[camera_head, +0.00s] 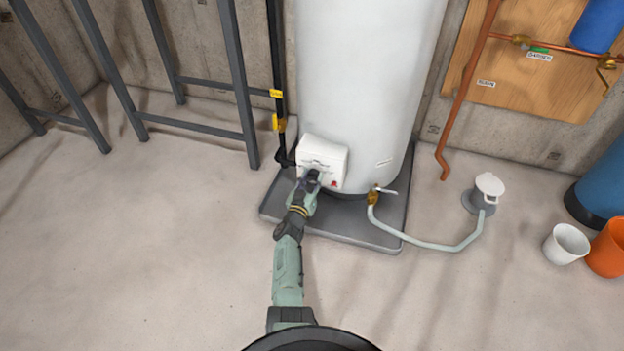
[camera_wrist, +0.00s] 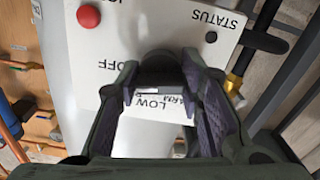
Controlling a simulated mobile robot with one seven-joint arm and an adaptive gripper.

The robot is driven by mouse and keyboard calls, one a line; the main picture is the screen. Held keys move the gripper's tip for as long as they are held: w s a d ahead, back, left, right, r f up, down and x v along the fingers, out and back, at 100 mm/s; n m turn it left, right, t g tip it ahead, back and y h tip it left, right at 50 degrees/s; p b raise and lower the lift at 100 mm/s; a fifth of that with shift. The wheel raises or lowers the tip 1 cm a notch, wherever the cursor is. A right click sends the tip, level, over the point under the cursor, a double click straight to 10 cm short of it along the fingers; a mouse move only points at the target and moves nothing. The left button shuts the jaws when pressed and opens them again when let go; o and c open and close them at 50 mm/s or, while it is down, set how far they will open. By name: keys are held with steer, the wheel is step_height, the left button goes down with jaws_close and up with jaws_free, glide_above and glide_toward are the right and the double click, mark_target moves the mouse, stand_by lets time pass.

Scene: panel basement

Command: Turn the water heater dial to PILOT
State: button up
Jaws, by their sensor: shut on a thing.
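The white water heater (camera_head: 365,70) carries a white control box (camera_head: 322,152) low on its front. My gripper (camera_head: 313,177) is at the box's face, shut on the dark dial. The fingers mostly cover the dial, so its pointer cannot be read. In the wrist view my gripper (camera_wrist: 160,88) straddles the dial against the control box (camera_wrist: 110,45). The labels appear upside down there: STATUS, OFF, LOW and a partly covered WARM. No PILOT label is readable. A red button (camera_wrist: 88,16) sits at the upper left of the wrist view.
A grey drain pan (camera_head: 385,238) lies under the heater. A brass drain valve (camera_head: 373,196) with a pale hose (camera_head: 440,245) runs to a floor drain (camera_head: 480,202). A black gas pipe (camera_head: 277,60) rises left of the box.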

mark_target(312, 178)
steer(key=shift+r+n+p, duration=0.1)
steer(key=shift+n+p, duration=0.4)
steer(key=shift+n, duration=0.7)
steer(key=shift+n+p, duration=0.55)
steer(key=shift+n, duration=1.95)
steer(key=o, duration=1.1)
steer(key=shift+o, duration=0.2)
steer(key=shift+r, duration=4.9)
